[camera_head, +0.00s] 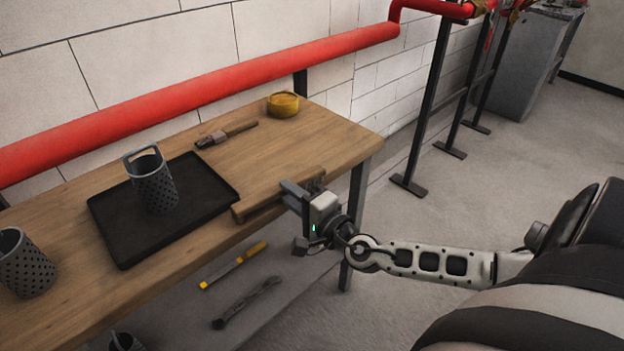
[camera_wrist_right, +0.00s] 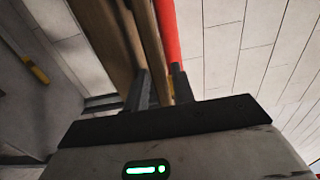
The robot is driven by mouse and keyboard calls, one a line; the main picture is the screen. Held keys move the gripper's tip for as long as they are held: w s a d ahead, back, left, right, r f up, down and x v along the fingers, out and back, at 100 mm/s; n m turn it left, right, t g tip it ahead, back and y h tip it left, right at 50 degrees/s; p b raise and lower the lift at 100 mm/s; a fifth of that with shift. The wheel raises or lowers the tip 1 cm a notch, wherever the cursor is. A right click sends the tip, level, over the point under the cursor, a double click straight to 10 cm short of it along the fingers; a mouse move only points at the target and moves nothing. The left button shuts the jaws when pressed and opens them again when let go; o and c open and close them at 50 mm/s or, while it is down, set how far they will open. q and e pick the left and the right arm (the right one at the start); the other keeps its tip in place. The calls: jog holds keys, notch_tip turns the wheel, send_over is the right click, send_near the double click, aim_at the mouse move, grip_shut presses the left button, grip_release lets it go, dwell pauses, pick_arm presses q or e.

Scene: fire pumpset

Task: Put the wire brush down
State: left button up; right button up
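My left gripper is out of view.
A black tray (camera_head: 105,215) holds a perforated grey cup (camera_head: 155,186). Another perforated cup (camera_head: 25,265) stands at left. A yellow bowl (camera_head: 284,105) sits at the back right. A yellow-ended tool (camera_head: 233,266) and a dark tool (camera_head: 246,303) lie below. A red pipe (camera_head: 200,92) runs behind.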

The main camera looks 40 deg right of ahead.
jog(key=s, duration=0.9)
jog(key=shift+s+d, duration=0.35)
jog(key=shift+s, duration=0.35)
jog(key=shift+c, duration=0.9)
jog(key=shift+a+y, duration=0.15)
jog(key=shift+y, duration=0.15)
grip_shut()
jog(key=w+a+m+g+y+p, duration=0.1)
jog(key=w+a+m+g+y, duration=0.15)
jog(key=a+g+y, duration=0.2)
jog(key=w+a+m+g+y, duration=0.1)
jog(key=w+a+g+y, duration=0.25)
jog(key=a, duration=0.25)
jog(key=d+r+m+g+h+p, duration=0.3)
jog(key=d+r+m+g+h, duration=0.75)
jog(key=m, duration=0.35)
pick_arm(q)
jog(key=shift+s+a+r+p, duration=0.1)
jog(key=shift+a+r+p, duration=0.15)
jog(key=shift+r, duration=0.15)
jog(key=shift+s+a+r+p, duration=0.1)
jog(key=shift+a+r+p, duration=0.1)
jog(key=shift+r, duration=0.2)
pick_arm(e)
jog(key=w+f, duration=0.4)
jog(key=f, duration=0.5)
jog(key=shift+w+d+f+y, duration=0.3)
jog(key=shift+w+f+y, duration=0.05)
jog(key=shift+f, duration=0.05)
